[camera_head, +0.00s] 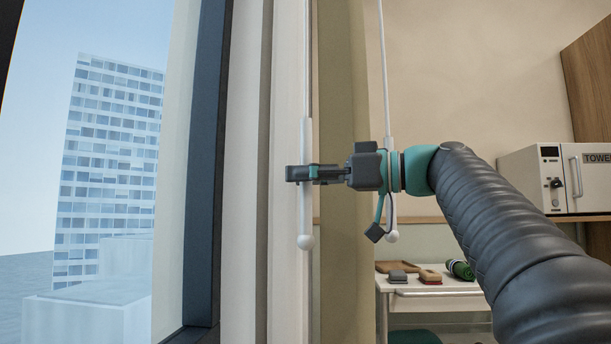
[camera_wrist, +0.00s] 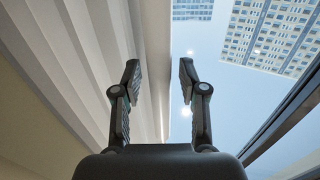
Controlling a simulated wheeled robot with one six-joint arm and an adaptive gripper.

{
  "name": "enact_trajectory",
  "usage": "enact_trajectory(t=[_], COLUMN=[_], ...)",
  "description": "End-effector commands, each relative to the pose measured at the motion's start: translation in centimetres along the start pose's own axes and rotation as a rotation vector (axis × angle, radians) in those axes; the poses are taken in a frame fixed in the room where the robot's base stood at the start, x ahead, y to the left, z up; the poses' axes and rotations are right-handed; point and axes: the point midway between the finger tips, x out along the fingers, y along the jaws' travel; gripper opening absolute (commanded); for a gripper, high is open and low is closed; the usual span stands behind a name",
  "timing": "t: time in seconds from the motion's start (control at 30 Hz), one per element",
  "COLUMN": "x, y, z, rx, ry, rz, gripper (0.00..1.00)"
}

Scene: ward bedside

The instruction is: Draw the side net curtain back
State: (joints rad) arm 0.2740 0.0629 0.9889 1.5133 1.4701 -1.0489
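The pale pleated curtain (camera_head: 246,150) hangs beside the dark window frame in the head view. Its folds fill the left of the wrist view (camera_wrist: 75,65). A white pull wand (camera_head: 305,215) with a ball end hangs in front of it. A second white wand (camera_head: 391,145) hangs to the right, partly behind my gripper's body. My gripper (camera_head: 300,173) is level with the first wand's thick lower part and covers a stretch of it. In the wrist view its fingers (camera_wrist: 158,80) stand apart, a pale strip behind the gap. I cannot tell whether they touch the wand.
An olive curtain or wall strip (camera_head: 345,250) is behind my gripper. A white table (camera_head: 430,288) with small items stands at the lower right, and a white towel cabinet (camera_head: 520,180) sits on a shelf. The dark window frame (camera_head: 203,170) is at the left.

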Motion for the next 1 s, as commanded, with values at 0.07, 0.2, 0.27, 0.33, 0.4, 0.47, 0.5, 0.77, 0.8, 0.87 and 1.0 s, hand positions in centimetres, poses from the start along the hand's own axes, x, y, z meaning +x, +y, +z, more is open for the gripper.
enact_trajectory(t=[0.07,0.2,0.27,0.33,0.4,0.47,0.5,0.77,0.8,0.87,1.0], x=[0.0,0.0,0.0,0.0,0.0,0.1,0.2,0.9,1.0,1.0,1.0], y=[0.0,0.0,0.0,0.0,0.1,0.5,0.9,4.6,4.8,4.9,5.0], z=[0.0,0.0,0.0,0.0,-0.1,-0.2,-0.3,-0.3,-0.2,-0.2,-0.1], rx=[0.000,0.000,0.000,0.000,0.000,0.001,0.001,0.001,0.001,0.000,0.000], ry=[0.000,0.000,0.000,0.000,0.000,0.000,0.000,0.000,0.000,0.001,0.003], rz=[0.000,0.000,0.000,0.000,0.000,0.000,-0.001,-0.001,-0.001,0.001,0.003], gripper=[0.16,0.00,0.00,0.00,0.00,0.00,0.00,0.00,0.00,0.00,0.00])
